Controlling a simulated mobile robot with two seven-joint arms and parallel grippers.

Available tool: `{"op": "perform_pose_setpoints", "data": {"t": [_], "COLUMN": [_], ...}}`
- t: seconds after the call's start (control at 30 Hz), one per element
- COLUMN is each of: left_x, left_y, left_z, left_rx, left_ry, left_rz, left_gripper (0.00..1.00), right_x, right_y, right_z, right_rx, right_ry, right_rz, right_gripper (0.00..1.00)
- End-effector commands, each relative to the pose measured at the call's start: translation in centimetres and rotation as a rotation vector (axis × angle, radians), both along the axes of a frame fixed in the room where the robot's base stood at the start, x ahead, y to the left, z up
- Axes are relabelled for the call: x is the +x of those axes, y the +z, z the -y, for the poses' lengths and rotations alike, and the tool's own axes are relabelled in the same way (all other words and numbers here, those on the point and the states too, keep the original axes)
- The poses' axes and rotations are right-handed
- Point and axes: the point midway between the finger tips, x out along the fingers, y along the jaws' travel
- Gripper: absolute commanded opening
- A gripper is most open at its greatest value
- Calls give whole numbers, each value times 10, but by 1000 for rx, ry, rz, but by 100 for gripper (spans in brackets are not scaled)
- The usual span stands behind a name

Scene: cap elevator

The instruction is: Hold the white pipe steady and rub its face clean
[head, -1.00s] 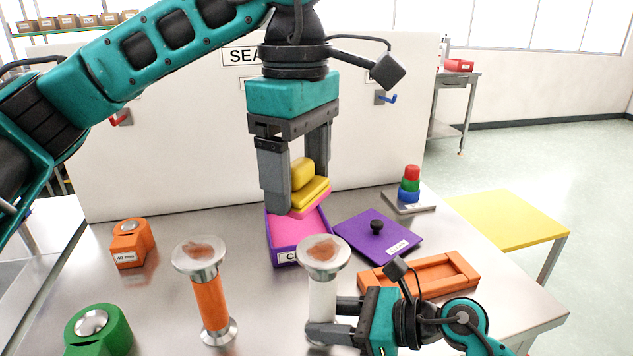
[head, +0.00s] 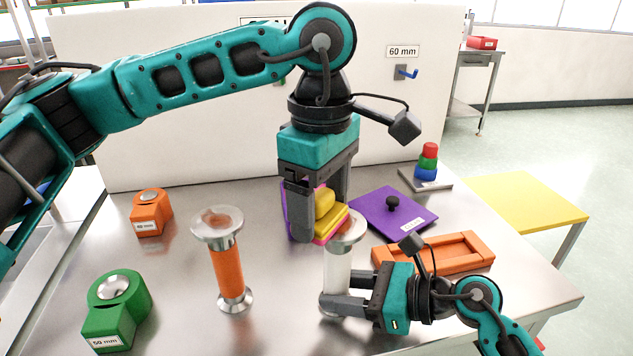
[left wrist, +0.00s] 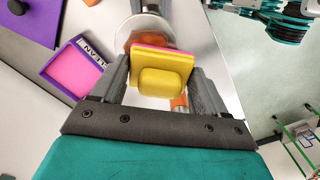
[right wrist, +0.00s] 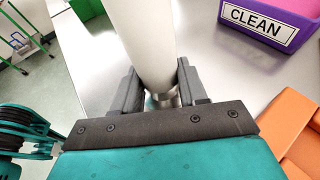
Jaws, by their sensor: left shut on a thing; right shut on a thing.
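The white pipe (head: 338,268) stands upright on the table, with a metal flange at each end. My right gripper (head: 342,291) is shut on it near its lower end; the white tube also shows between the fingers in the right wrist view (right wrist: 145,40). My left gripper (head: 322,220) is shut on a yellow-handled pad (head: 326,215) with a pink underside, just behind the pipe's top in the head view. In the left wrist view the pad (left wrist: 165,80) partly covers the round top face (left wrist: 150,27), which has a brown-orange smear. I cannot tell whether pad and face touch.
An orange pipe (head: 227,270) with a smeared top stands to the left. A purple CLEAN tray (right wrist: 262,24) is behind the white pipe, a purple lid (head: 400,215) to its right. An orange frame (head: 440,253) lies near my right gripper. Orange (head: 150,213) and green (head: 112,315) blocks are left.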

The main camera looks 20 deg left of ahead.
Motion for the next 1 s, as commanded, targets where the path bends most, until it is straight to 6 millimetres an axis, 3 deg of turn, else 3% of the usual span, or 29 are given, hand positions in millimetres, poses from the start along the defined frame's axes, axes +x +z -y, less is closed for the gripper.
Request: {"op": "perform_pose_setpoints", "data": {"t": [0.63,1.0], "left_x": [35,13], "left_y": [0,-1], "left_z": [48,18], "left_rx": [1,0], "left_ry": [-2,0], "left_rz": [1,-1], "left_gripper": [45,45], "right_x": [0,0], "right_y": [0,0], "right_z": [-1,0], "right_rx": [1,1], "right_ry": [2,1], "right_rz": [0,0], "right_gripper": [25,25]}}
